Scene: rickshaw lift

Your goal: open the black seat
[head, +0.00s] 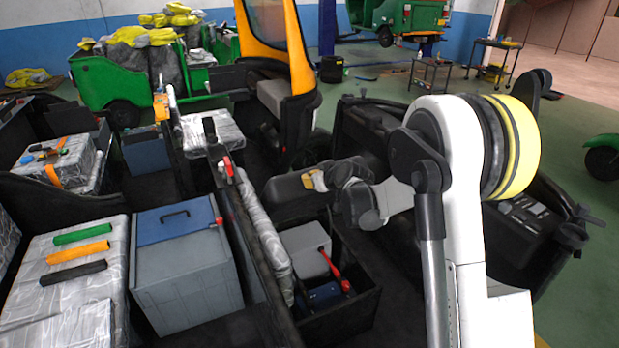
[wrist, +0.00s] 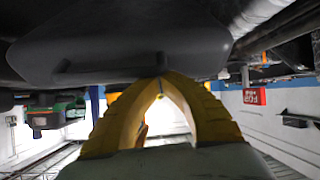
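The black seat (head: 293,197) is a dark padded slab in the middle of the head view, at the far end of an open black compartment (head: 345,312). In the wrist view the seat's dark rounded underside or edge (wrist: 125,40) fills the upper part. The yellow fingers of my gripper (wrist: 161,80) arch together there, and their tips meet at the seat's lower edge. Whether any of the seat is pinched between the tips is hidden.
The compartment holds a grey box (head: 303,250) and a red-handled tool (head: 333,270). A grey-blue toolbox (head: 185,275) stands left of it. A dark vehicle body (head: 520,215) lies behind my arm. An orange frame (head: 275,40) rises beyond the seat.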

